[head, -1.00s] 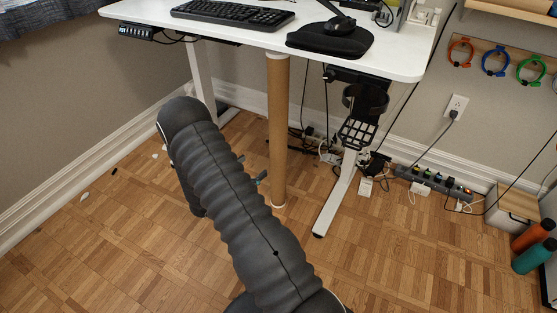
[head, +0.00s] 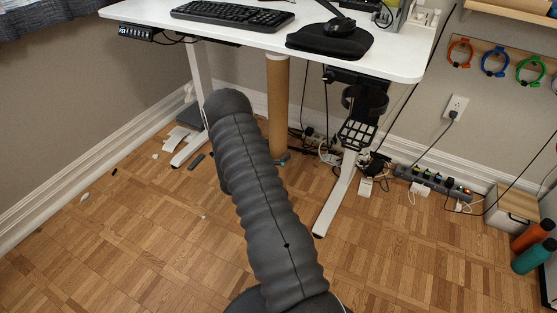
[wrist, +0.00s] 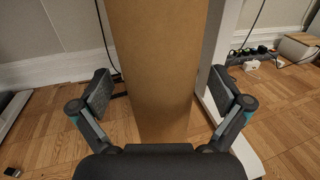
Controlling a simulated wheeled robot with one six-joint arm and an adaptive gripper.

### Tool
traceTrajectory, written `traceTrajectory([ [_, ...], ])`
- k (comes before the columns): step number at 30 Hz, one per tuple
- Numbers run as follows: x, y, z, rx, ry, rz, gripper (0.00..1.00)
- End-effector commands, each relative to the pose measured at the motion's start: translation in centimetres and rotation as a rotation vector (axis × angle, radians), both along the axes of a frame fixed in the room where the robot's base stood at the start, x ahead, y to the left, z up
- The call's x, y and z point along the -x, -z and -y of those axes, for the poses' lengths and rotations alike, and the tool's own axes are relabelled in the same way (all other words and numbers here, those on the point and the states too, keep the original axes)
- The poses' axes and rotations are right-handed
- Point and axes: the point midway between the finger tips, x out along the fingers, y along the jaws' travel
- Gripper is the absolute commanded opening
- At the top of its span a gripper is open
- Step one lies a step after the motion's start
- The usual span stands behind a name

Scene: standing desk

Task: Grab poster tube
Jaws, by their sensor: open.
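The poster tube (head: 277,95) is a tall brown cardboard cylinder standing upright on the floor by the front edge of the desk. My arm hides its lower left side in the head view. In the wrist view the tube (wrist: 155,70) fills the middle, between the two fingers of my gripper (wrist: 165,95). The gripper is open, with one finger on each side of the tube. In the head view my gripper is mostly hidden behind my arm.
A white desk leg (head: 340,192) is right of the tube. Cables and a power strip (head: 432,182) lie near the wall.

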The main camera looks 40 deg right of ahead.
Motion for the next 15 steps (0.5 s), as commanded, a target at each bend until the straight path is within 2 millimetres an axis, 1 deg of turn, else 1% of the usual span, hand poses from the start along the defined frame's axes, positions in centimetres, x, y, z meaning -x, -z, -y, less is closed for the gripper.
traceTrajectory([
  [1, -0.03, 0.02, 0.42, -0.001, 0.001, 0.000, 1.00],
  [3, -0.11, 0.02, 0.61, -0.001, -0.001, 0.000, 1.00],
  [8, -0.14, 0.01, 0.59, 0.000, -0.002, 0.000, 1.00],
  [11, -0.13, 0.00, 0.59, 0.000, -0.001, 0.000, 0.78],
  [12, -0.12, 0.00, 0.59, 0.000, -0.001, 0.000, 0.68],
  [14, -0.12, 0.00, 0.59, 0.000, -0.001, 0.000, 0.53],
  [15, -0.12, 0.00, 0.59, 0.000, -0.001, 0.000, 0.42],
])
